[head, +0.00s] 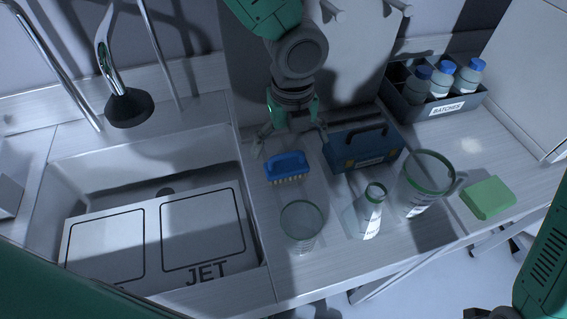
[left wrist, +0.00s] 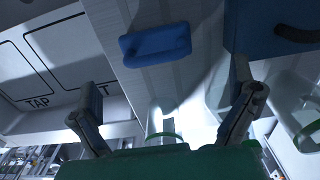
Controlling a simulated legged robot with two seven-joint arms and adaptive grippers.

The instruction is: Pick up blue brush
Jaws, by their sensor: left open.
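The blue brush (head: 288,165) lies on the counter just right of the sink, its pale bristles facing down toward the counter. It also shows in the left wrist view (left wrist: 156,45), at the upper middle. My left gripper (head: 291,138) is open and empty above and behind the brush, its fingers spread to either side. In the left wrist view the two open fingers (left wrist: 165,118) are wide apart, with the brush beyond them and not between them. Part of my right arm shows at the lower right of the head view; its jaws cannot be seen.
A green block (head: 488,197) and a bottle rack (head: 433,99) are further right. The sink (head: 150,151) is left.

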